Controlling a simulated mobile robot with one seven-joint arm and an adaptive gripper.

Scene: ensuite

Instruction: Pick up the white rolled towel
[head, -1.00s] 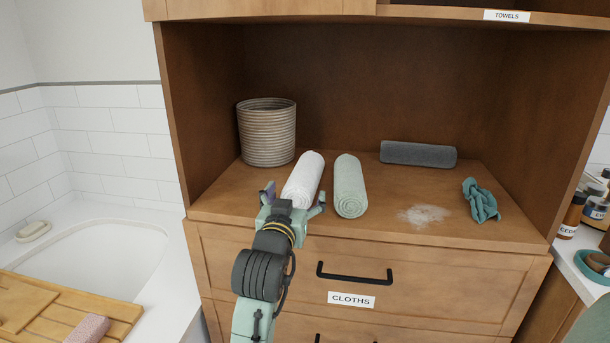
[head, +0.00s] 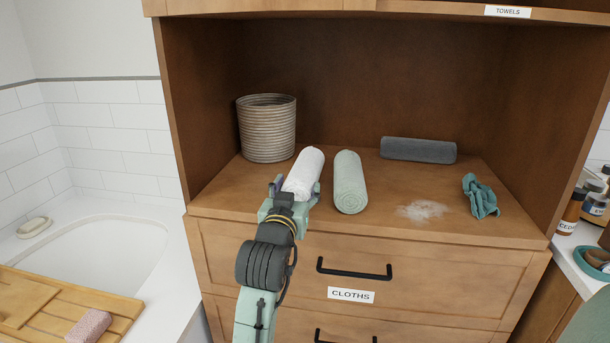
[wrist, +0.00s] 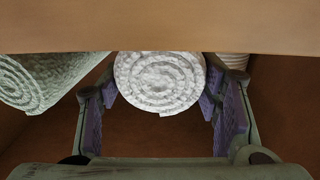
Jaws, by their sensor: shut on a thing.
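The white rolled towel (head: 304,172) lies on the wooden shelf, pointing away from me, just left of a pale green rolled towel (head: 350,182). My gripper (head: 295,192) is at its near end, with one finger on each side, shut on it. In the wrist view the towel's spiral end (wrist: 160,82) sits between the purple-padded fingers (wrist: 160,108). I see no clear gap under the towel in the head view.
A ribbed basket (head: 267,128) stands behind left. A dark grey roll (head: 418,150) lies at the back right. A crumpled teal cloth (head: 481,196) and a white powdery patch (head: 422,210) are at the right. An upper board labelled TOWELS (head: 508,12) overhangs the shelf.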

